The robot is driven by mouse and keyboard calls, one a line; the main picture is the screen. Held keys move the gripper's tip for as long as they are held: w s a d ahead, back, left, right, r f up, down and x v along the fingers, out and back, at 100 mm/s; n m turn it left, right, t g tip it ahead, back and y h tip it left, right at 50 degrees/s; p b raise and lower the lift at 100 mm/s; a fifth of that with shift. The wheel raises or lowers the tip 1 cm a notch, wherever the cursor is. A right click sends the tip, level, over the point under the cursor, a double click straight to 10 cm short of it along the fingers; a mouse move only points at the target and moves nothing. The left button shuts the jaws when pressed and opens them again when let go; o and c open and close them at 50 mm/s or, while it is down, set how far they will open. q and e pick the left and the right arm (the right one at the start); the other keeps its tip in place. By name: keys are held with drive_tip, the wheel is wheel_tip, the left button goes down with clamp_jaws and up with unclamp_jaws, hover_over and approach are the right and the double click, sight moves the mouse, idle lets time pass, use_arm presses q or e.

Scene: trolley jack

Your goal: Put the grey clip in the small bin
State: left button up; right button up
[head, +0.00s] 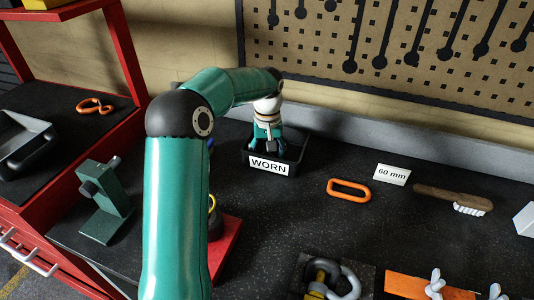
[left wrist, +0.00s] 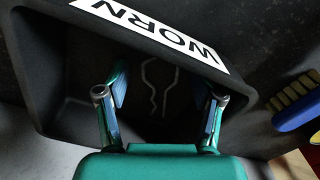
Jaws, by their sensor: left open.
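The small black bin (head: 297,152), labelled WORN, stands on the dark bench below the pegboard. In the left wrist view the bin (left wrist: 40,70) fills most of the picture. The grey clip (left wrist: 150,88), a thin bent wire, shows inside the bin, between and beyond my left fingers. My left gripper (head: 268,143) reaches down into the bin. In the left wrist view the left gripper (left wrist: 161,92) is open, and neither finger visibly touches the clip. Whether the clip lies flat on the bin floor is hard to tell. My right gripper is not in view.
An orange link (head: 349,190), a 60 mm card (head: 392,174) and a brush (head: 453,199) lie right of the bin. Shackles (head: 334,280) are at the front. A green block-like fixture (head: 106,203) and red trolley (head: 130,45) stand left.

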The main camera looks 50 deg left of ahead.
use_arm(q)
wheel_tip(320, 180, up, 12)
drive_tip(key=p, duration=0.1)
drive_tip(key=shift+r+p, duration=0.2)
drive_tip(key=shift+p, duration=0.1)
idle(0.6)
